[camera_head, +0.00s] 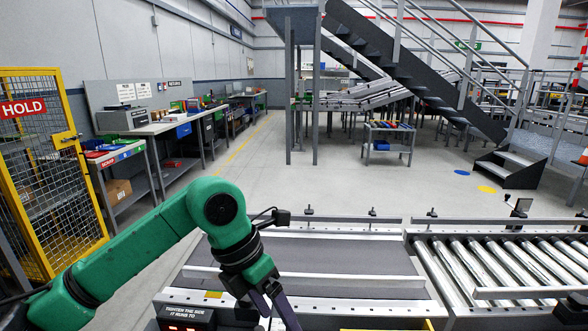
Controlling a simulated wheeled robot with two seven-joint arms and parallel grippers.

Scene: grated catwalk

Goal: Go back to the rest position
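My green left arm comes in from the left and bends down over the near end of the conveyor. My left gripper (274,310) points down at the bottom edge of the view. Its dark purple fingers are partly visible, but their tips are cut off by the frame, so I cannot tell whether they are open or shut, or whether they hold anything. My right gripper is not in view.
A belt conveyor (335,260) lies close in front, with a roller conveyor (500,262) to its right. A yellow mesh cage (45,165) with a HOLD sign stands left. Workbenches line the left wall; stairs (420,75) rise behind.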

